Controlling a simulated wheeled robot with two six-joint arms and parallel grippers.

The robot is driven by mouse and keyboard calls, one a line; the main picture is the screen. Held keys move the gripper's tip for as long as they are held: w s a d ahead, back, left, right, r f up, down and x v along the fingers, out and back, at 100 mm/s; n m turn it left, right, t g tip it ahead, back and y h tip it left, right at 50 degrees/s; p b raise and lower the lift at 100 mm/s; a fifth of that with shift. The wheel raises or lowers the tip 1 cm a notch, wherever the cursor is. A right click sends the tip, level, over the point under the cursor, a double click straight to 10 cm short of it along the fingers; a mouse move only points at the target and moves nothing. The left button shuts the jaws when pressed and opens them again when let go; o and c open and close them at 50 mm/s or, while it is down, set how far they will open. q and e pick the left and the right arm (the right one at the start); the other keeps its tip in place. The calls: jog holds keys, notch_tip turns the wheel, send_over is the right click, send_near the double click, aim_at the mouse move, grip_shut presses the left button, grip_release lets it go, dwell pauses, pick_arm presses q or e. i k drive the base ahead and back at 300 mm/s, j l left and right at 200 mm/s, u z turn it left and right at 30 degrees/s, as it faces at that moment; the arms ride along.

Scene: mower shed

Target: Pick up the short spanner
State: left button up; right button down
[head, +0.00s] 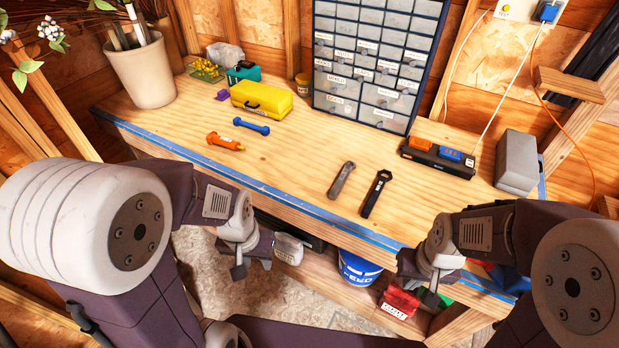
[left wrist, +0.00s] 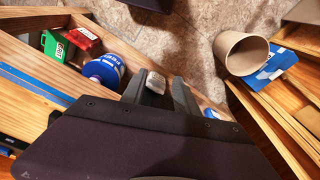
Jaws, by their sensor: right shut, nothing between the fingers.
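Two spanner-like tools lie side by side on the wooden bench (head: 300,150): a grey one (head: 341,180) and a black one with a ring end (head: 376,193). The grey one looks slightly shorter; I cannot tell for sure which is the short spanner. My left gripper (head: 252,267) is low in front of the bench edge, left of both tools and apart from them. In the left wrist view its fingers (left wrist: 160,92) stand apart with nothing held. My right gripper (head: 430,297) is shut and empty in front of the bench, below and right of the tools.
On the bench are an orange-handled tool (head: 225,141), a blue tool (head: 251,126), a yellow case (head: 262,100), a drawer cabinet (head: 375,65), a black power strip (head: 437,158) and a grey box (head: 516,162). A blue bucket (head: 358,268) stands below. Bench space around the two tools is clear.

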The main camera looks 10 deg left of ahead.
aim_at(335, 191)
jog(key=i+j+z, duration=0.7)
jog(key=i+j, duration=0.15)
jog(key=j, duration=0.15)
